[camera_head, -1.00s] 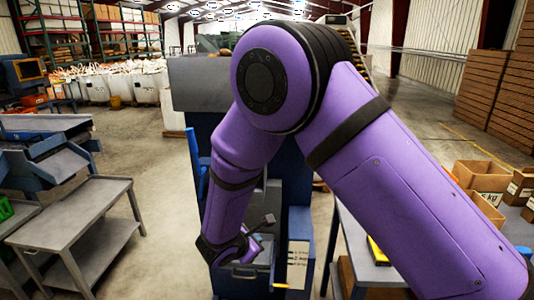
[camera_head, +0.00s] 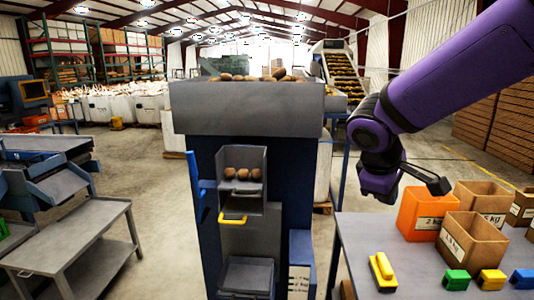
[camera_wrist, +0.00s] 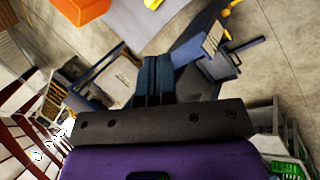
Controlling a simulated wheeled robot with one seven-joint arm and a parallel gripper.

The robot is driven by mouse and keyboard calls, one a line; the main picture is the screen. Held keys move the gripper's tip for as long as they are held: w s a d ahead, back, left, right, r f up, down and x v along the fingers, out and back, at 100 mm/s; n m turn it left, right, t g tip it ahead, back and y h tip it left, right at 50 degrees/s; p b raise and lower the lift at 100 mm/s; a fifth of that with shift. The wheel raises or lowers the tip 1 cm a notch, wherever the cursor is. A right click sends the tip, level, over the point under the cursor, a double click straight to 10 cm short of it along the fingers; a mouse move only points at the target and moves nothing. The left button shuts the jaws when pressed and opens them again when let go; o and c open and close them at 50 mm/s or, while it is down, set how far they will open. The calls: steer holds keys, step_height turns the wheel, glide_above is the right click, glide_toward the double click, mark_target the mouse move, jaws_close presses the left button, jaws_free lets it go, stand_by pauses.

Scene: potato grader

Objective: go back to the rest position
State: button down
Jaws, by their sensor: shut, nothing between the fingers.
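My gripper (camera_head: 383,190) hangs at the end of my purple arm, in the air to the right of the grader (camera_head: 245,110). It is above and behind the table with the boxes and touches nothing that I can see. In the wrist view its two dark fingers (camera_wrist: 153,80) are together with nothing between them. The grader has potatoes (camera_head: 245,76) on top and a few more in its open upper bay (camera_head: 243,188). A yellow handle (camera_head: 232,219) is below that bay, and a grey lower bin (camera_head: 247,276) is under it.
The table (camera_head: 370,235) at the right carries an orange box (camera_head: 420,213), cardboard boxes (camera_head: 473,240), a yellow tool (camera_head: 382,271) and small coloured blocks (camera_head: 456,280). A grey cart (camera_head: 75,245) stands at the left. The floor between cart and grader is clear.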

steer(key=s+d+r+m+y, duration=0.1)
steer(key=s+d+r+m, duration=0.1)
steer(key=s, duration=0.4)
steer(key=s+d+r+m+t+y, duration=0.1)
steer(key=s+d+r+m+y, duration=0.1)
steer(key=s+m, duration=0.2)
steer(key=s+d+r+m+t+y, duration=0.1)
steer(key=s+d+r+m, duration=0.1)
steer(key=s, duration=0.6)
steer(key=shift+d+r+m+y, duration=0.15)
steer(key=shift+r+m+y, duration=0.15)
steer(key=shift+r+m, duration=0.2)
